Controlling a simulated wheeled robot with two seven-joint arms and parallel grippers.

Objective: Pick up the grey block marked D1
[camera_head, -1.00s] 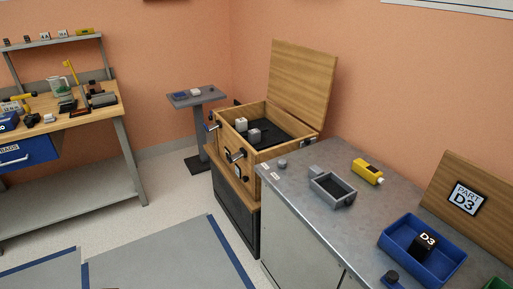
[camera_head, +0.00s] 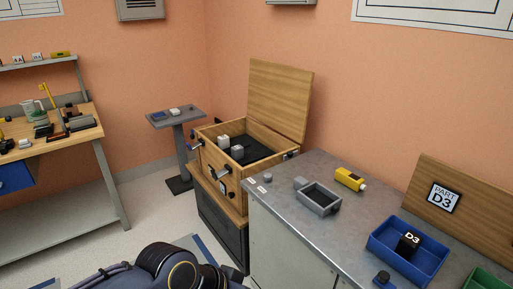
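No marking D1 can be read in the head view. A grey block (camera_head: 237,152) sits in the open wooden box (camera_head: 215,166), beside a whiter block (camera_head: 223,141); I cannot read a mark on either. A small grey piece (camera_head: 267,177) lies at the near left corner of the metal counter, also without a readable mark. A black block marked D3 (camera_head: 408,244) lies in a blue bin (camera_head: 436,265). A dark part of my arm shows at the bottom edge, but neither gripper is in view.
The metal counter (camera_head: 300,226) also holds a grey open tray (camera_head: 318,199), a yellow device (camera_head: 350,179) and a green bin (camera_head: 486,280). The box's lid (camera_head: 279,100) stands open. A small pedestal table (camera_head: 176,116) and a workbench (camera_head: 70,138) stand behind and left.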

